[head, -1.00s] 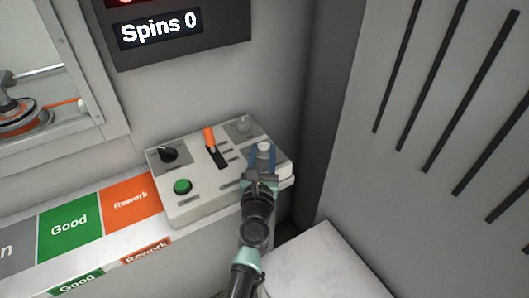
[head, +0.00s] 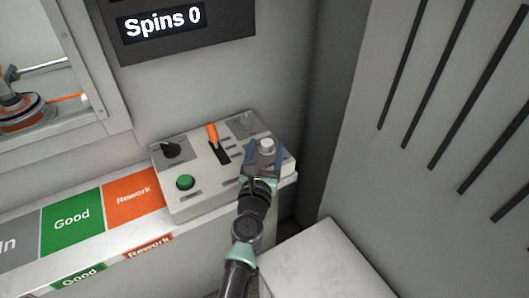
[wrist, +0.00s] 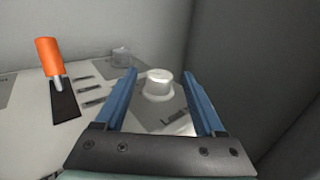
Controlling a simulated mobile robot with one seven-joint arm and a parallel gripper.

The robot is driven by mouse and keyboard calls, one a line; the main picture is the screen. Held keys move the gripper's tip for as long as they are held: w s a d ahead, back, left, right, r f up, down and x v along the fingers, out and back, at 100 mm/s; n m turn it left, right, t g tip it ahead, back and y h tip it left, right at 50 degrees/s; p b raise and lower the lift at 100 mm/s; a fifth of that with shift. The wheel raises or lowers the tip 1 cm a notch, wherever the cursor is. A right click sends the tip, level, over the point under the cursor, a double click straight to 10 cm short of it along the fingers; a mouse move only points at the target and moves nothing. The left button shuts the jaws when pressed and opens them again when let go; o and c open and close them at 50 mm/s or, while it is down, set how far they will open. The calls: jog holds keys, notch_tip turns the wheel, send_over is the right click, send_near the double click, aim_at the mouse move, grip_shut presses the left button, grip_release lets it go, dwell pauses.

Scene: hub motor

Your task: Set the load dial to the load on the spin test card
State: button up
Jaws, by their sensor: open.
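The load dial (head: 266,145) is a light grey round knob at the right end of the control panel. In the wrist view the dial (wrist: 158,84) stands between and beyond the two blue fingers of my gripper (wrist: 163,82), with a gap on each side. My gripper (head: 265,159) is open and holds nothing. A label partly reading "Loa" (wrist: 173,117) lies in front of the dial, its end hidden by a finger. I cannot read a dial setting. The spin test card is not in view.
The panel (head: 200,207) also carries a black knob (head: 171,150), a green button (head: 185,182), an orange-handled lever (head: 212,133) and a grey knob (head: 246,121). Grey walls stand close on the right. A display (head: 163,21) reads "Spins 0". Good (head: 72,218) and Rework (head: 133,191) areas lie left.

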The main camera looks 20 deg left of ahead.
jog(key=s+d+p, duration=0.1)
jog(key=s+p, duration=0.2)
jog(key=s, duration=0.9)
jog(key=shift+s+d+p, duration=0.25)
jog(key=shift+s+p, duration=0.15)
